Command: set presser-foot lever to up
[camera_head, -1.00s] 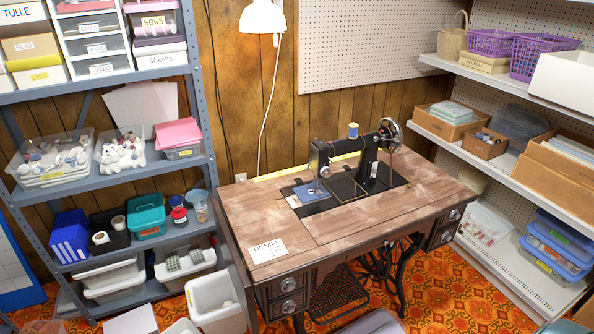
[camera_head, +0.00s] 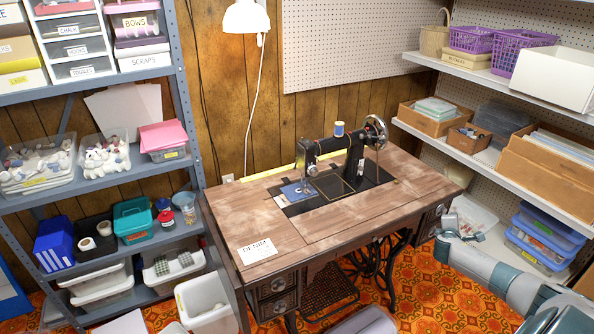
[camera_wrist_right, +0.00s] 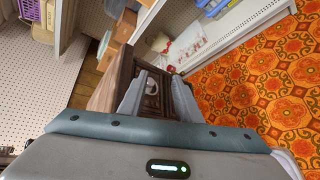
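The black sewing machine (camera_head: 335,146) stands on the wooden treadle table (camera_head: 235,212), its needle end to the left and its handwheel (camera_head: 376,130) to the right. The presser-foot lever is too small to make out at the needle end (camera_head: 307,160). My right gripper (camera_head: 449,222) is beside the table's right front corner, well away from the machine. In the right wrist view its two fingers (camera_wrist_right: 160,85) are apart with nothing held between them, and the table's side drawers show beyond them. My left gripper is not in view.
A card (camera_head: 257,251) lies on the table's front left, and blue cloth (camera_head: 297,190) lies under the needle. A white lamp (camera_head: 246,17) hangs above. Loaded shelves stand left (camera_head: 187,90) and right (camera_head: 530,177). The tabletop's front is mostly clear.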

